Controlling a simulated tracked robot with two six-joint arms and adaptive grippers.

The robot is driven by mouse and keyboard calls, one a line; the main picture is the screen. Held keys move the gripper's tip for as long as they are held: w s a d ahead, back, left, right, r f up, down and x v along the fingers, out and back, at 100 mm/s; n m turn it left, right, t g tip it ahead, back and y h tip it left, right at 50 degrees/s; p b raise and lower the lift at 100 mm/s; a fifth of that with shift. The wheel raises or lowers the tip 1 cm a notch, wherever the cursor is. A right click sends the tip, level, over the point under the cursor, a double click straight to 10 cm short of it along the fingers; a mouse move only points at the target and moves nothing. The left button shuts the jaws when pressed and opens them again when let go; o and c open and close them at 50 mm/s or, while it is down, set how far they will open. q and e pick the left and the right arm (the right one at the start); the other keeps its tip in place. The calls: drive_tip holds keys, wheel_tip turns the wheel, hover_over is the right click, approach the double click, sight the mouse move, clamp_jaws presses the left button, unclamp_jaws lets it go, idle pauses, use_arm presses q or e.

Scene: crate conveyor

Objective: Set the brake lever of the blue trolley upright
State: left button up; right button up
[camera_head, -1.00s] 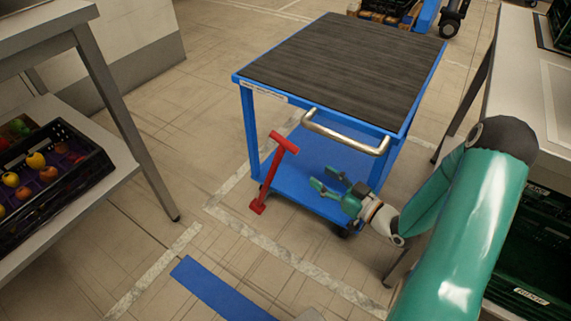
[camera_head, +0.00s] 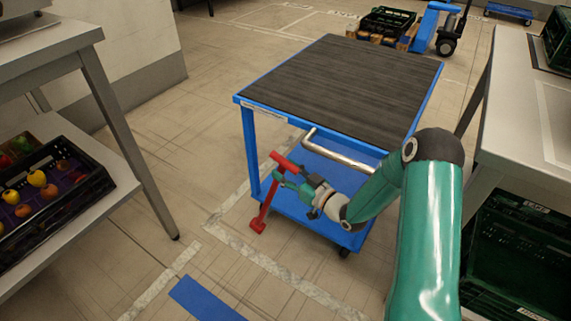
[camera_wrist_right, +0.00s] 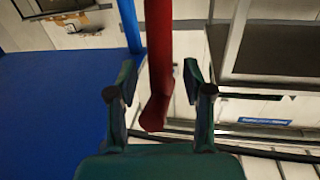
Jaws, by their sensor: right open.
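The blue trolley (camera_head: 248,140) stands mid-view with a dark ribbed top, a metal push handle (camera_head: 340,151) and a blue lower shelf (camera_head: 335,178). Its red brake lever (camera_head: 265,209) is at the near left corner, slanted in the picture, with a crossbar at its top (camera_head: 284,161). My right gripper (camera_head: 281,181) is open at the lever's upper part, below the crossbar. In the right wrist view, the red bar (camera_wrist_right: 158,45) runs between the open fingers (camera_wrist_right: 159,72), with gaps visible on both sides. My left gripper is out of view.
A grey table (camera_head: 100,90) with a black fruit crate (camera_head: 95,195) on its lower shelf is at left. A grey table (camera_head: 510,120) with green crates (camera_head: 520,230) below is at right. A blue floor strip (camera_head: 203,298) lies in front; floor left of the trolley is clear.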

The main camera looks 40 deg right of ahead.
drive_tip(key=shift+x, duration=1.1)
clamp_jaws()
